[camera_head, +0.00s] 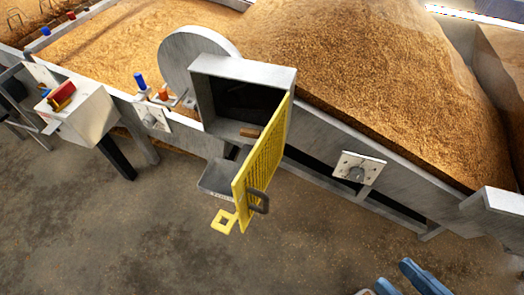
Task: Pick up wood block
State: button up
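A small brown wood block (249,132) lies at the bottom front of an open grey metal box (243,68), on or just inside its lower lip. The box's yellow mesh door (263,158) is swung open to the right of the block, with a dark handle (258,201) on its outer face. The inside of the box is dark, and I cannot make out more in it.
A grey tray (216,179) hangs below the box. A yellow square plate (224,221) is on the floor beneath. Grain-filled metal troughs (380,70) stand behind. The concrete floor in front is open.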

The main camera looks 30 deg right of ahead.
aim_at(245, 132)
jog(key=i+j, duration=0.2)
jog(key=i+j+z, duration=0.15)
jog(key=j, duration=0.3)
jog(key=i+j, duration=0.2)
jog(key=j, duration=0.15)
jog(key=i+j+z, duration=0.2)
jog(key=i+j, duration=0.15)
jog(key=j, duration=0.35)
jog(key=i+j, duration=0.15)
jog(key=j, duration=0.2)
jog(key=i+j+z, duration=0.1)
jog(key=j, duration=0.25)
jog(key=i+j+z, duration=0.1)
jog(key=j, duration=0.3)
jog(key=i, duration=0.1)
